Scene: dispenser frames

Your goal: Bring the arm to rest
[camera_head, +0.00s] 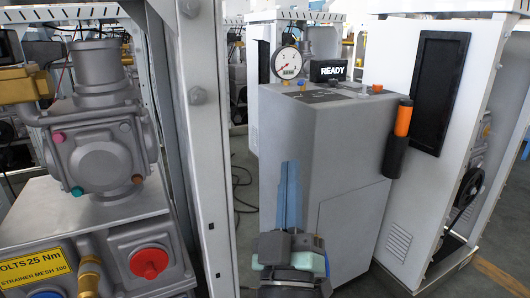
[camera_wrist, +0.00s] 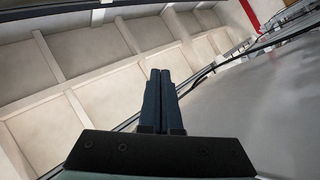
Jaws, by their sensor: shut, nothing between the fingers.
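My gripper (camera_wrist: 160,74) shows in the wrist view with its two dark fingers together, shut and empty. The wrist view looks up past the fingers towards a pale panelled ceiling (camera_wrist: 90,75), with a smooth grey surface along the right. In the head view part of my arm (camera_head: 290,262) shows at the bottom middle, in front of the grey cabinet (camera_head: 345,160).
On the cabinet stand a round gauge (camera_head: 288,63) and a READY display (camera_head: 329,71); an orange and black handle (camera_head: 398,138) hangs at its right side. A metal post (camera_head: 205,150) and a pump with a red knob (camera_head: 149,262) are at the left. A white cabinet (camera_head: 405,255) stands right.

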